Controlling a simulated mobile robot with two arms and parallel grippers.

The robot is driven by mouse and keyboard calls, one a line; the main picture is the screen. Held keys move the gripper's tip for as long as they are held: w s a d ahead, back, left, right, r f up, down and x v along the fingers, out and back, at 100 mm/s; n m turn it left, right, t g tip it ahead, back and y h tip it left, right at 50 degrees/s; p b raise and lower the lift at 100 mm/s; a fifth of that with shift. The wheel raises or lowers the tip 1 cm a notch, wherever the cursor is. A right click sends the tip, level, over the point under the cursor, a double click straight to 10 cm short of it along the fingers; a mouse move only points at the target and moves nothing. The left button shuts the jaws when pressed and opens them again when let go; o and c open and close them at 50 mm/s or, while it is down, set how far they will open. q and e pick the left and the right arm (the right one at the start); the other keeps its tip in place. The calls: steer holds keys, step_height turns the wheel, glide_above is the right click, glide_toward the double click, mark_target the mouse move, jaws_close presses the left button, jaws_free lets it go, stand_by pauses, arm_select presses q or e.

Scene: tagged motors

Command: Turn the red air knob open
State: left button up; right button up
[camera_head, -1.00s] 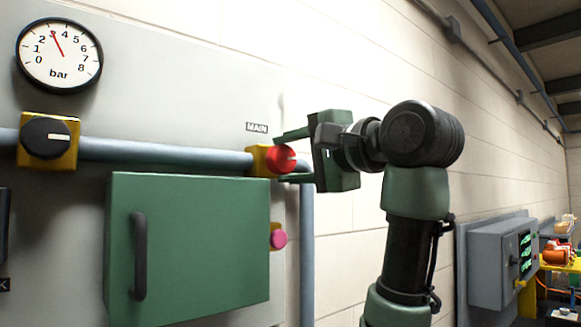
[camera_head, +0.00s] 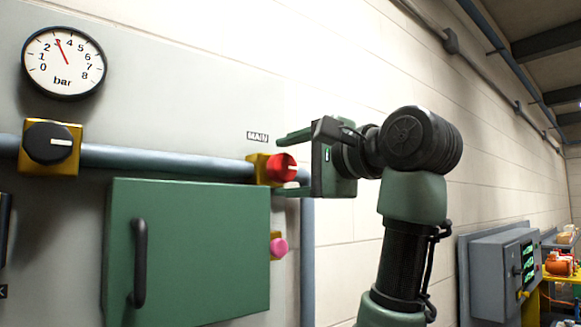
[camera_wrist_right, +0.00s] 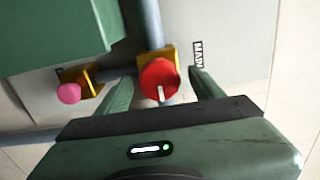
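The red air knob (camera_head: 281,167) sits on a yellow mount on the pipe, just below the MAIN label (camera_head: 257,137). It has a white mark, which points right in the head view. My right gripper (camera_head: 277,164) is open, with one finger above the knob and one below. In the right wrist view the knob (camera_wrist_right: 160,77) lies between the two spread fingers (camera_wrist_right: 160,85), with gaps on both sides, and I see no contact. How deep the fingers reach past the knob is hard to tell. My left gripper is out of view.
A green cabinet door (camera_head: 188,250) with a black handle is below the pipe. A pink button (camera_head: 279,246) is under the knob. A black knob (camera_head: 48,142) on a yellow mount is at left, below a bar gauge (camera_head: 63,62) reading about 3.

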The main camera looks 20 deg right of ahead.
steer(key=shift+w+a, duration=0.1)
steer(key=shift+w, duration=0.05)
steer(key=b+v, duration=0.3)
steer(key=v, duration=0.4)
steer(key=shift+s+b, duration=0.35)
steer(key=shift+b, duration=0.05)
